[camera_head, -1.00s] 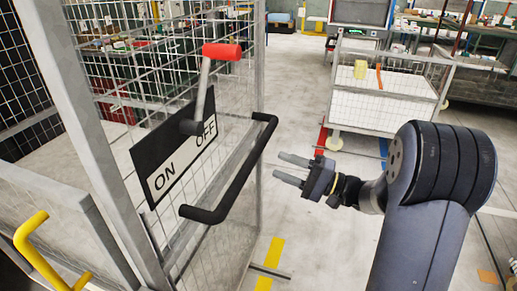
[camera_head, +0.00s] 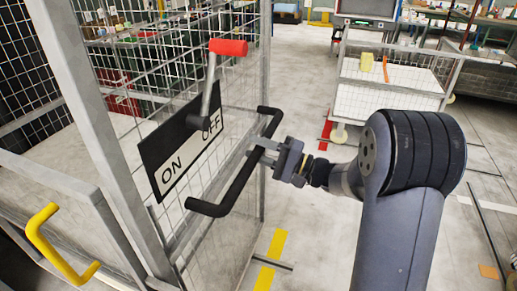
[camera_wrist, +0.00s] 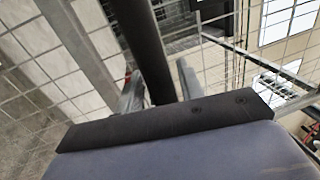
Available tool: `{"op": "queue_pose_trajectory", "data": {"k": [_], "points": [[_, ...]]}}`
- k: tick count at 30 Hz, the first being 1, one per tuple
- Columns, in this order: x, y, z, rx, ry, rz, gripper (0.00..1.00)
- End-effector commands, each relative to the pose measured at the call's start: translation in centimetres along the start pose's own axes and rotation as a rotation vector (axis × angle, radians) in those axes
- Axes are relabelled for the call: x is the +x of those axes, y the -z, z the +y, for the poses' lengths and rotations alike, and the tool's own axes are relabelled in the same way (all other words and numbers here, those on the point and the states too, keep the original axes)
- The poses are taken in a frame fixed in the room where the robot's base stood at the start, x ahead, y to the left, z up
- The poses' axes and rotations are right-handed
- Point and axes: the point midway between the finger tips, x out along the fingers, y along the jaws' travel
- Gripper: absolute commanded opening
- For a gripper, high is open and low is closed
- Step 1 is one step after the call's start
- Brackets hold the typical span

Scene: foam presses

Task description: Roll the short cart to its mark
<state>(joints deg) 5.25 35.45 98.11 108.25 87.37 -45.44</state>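A low white cart (camera_head: 390,102) with grey frame and mesh sides stands at the back right; a yellow item (camera_head: 367,63) and an orange item (camera_head: 386,68) sit on it. A red floor strip (camera_head: 327,124) lies beside its near left wheel. My gripper (camera_head: 262,150) is at the black handle (camera_head: 236,186) on a grey mesh panel. In the wrist view the handle bar (camera_wrist: 150,50) passes between my two fingers (camera_wrist: 160,88), one on each side. The fingers are apart, and a firm grip on the bar does not show.
The mesh panel (camera_head: 200,225) carries an ON/OFF plate (camera_head: 180,150) and a red-knobbed lever (camera_head: 228,47). A yellow handle (camera_head: 50,245) is at lower left. Yellow floor tape (camera_head: 270,262) lies below the gripper. Open concrete floor lies between panel and cart.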

Motion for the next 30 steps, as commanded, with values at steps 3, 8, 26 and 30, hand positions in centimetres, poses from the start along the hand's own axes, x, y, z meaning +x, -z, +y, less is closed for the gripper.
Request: {"op": "queue_pose_trajectory", "data": {"k": [3,8,26,30], "points": [[0.0,0.0,0.0,0.0,0.0,0.0,0.26],[0.0,0.0,0.0,0.0,0.0,0.0,0.13],[-1.8,0.1,0.1,-0.002,0.001,0.004,0.0],[-4.2,0.1,-0.3,-0.003,0.0,0.006,0.0]]}}
